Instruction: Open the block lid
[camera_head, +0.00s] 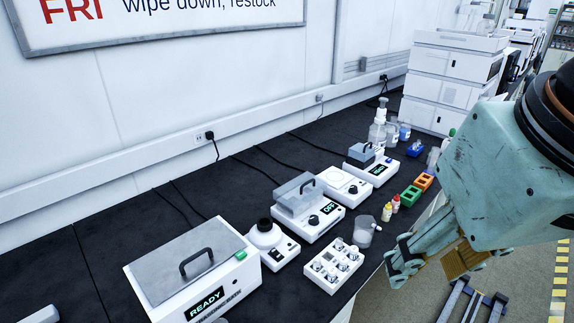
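Three bench devices have lids, and I cannot tell for sure which one is the block. A small white unit with a dark grey-blue lid (362,152) stands at the back; its lid looks down. A middle unit has a grey see-through lid (298,190) with a dark handle, lying closed, and its display seems to read OFF. A large white box at front left has a flat grey lid (185,262) with a black handle, closed, and its display reads READY. My gripper (398,265) hangs at the bench's right edge, apart from all lids. Its finger opening is unclear.
A white rack of small vials (333,266), a clear beaker (366,232), small yellow- and red-capped bottles (391,208) and green (410,196) and orange (424,181) racks line the front edge. A round-topped device (267,240) and a flat white unit (344,186) stand between the lidded ones.

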